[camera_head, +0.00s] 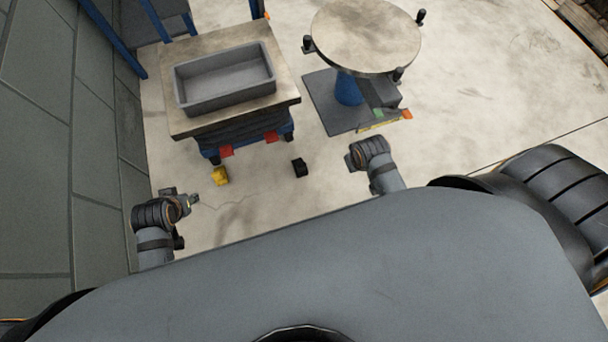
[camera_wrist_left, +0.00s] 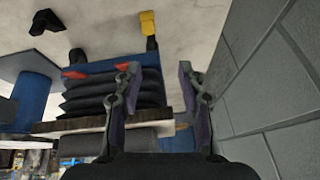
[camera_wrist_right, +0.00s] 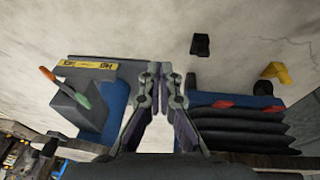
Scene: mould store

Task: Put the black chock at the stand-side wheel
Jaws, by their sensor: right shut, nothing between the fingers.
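The black chock (camera_head: 299,167) lies on the floor in front of the stand-side corner of the blue lift cart (camera_head: 248,137), with a gap to the stand-side wheel (camera_head: 289,137). It also shows in the left wrist view (camera_wrist_left: 47,21) and the right wrist view (camera_wrist_right: 200,45). A yellow chock (camera_head: 220,176) sits at the wall-side wheel, close to it or touching. My left gripper (camera_head: 190,198) is open and empty, left of and nearer than the yellow chock. My right gripper (camera_head: 352,158) is shut and empty, right of the black chock, near the stand base.
The cart top carries a grey bin (camera_head: 225,95). A round-topped stand (camera_head: 366,35) with a blue column and dark base plate (camera_head: 325,105) is right of the cart. A grey wall (camera_head: 45,150) borders the left. The floor around the black chock is clear.

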